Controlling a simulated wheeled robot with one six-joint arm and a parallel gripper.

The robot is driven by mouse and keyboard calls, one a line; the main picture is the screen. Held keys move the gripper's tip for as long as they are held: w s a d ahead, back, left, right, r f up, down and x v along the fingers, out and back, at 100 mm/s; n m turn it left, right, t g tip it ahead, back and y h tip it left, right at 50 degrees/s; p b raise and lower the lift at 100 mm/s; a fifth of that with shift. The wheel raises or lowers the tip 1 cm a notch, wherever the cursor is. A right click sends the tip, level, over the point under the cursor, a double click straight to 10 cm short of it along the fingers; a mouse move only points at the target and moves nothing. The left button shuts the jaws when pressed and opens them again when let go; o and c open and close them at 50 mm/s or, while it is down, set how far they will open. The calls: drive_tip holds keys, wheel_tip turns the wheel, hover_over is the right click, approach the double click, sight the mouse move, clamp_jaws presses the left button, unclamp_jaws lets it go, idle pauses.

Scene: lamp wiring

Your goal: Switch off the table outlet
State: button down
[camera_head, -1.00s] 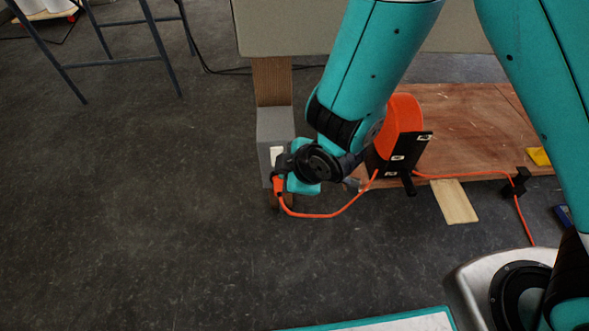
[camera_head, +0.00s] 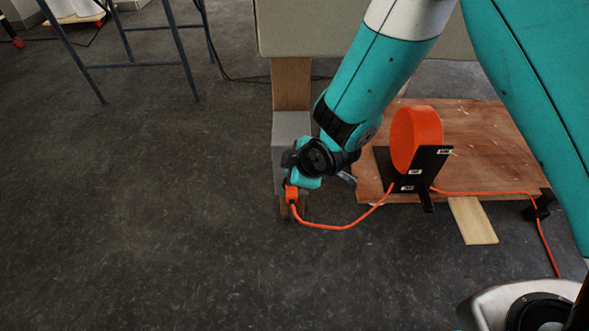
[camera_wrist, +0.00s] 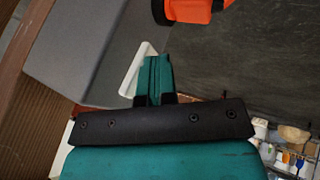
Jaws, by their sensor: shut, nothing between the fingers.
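The table outlet is a grey box (camera_head: 292,127) on the wooden table leg. It also fills the upper left of the wrist view (camera_wrist: 85,45). A white switch plate (camera_wrist: 132,72) shows on its face there, partly covered by my gripper (camera_wrist: 153,62). My teal fingers are shut with nothing between them, and their tips lie over the plate; I cannot tell whether they touch it. In the head view my gripper (camera_head: 290,160) is in front of the box and hides the plate. An orange plug (camera_head: 292,194) sits below my gripper; it also shows in the wrist view (camera_wrist: 187,10).
An orange cable (camera_head: 345,228) runs from the plug across the floor to an orange reel (camera_head: 415,140) on a black stand, at a wooden board (camera_head: 480,130). A loose wood strip (camera_head: 473,220) lies in front. The floor at left is clear.

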drive_tip(key=shift+w+f, duration=0.15)
drive_tip(key=shift+r+t+p, duration=0.3)
drive_tip(key=shift+r+p, duration=0.45)
drive_tip(key=shift+r, duration=0.2)
drive_tip(key=shift+w, duration=0.1)
drive_tip(key=s+a+f+p+v, duration=0.1)
drive_tip(key=p+v, duration=0.3)
drive_tip(key=v, duration=0.8)
drive_tip(key=shift+s, duration=0.85)
drive_tip(key=shift+d, duration=0.1)
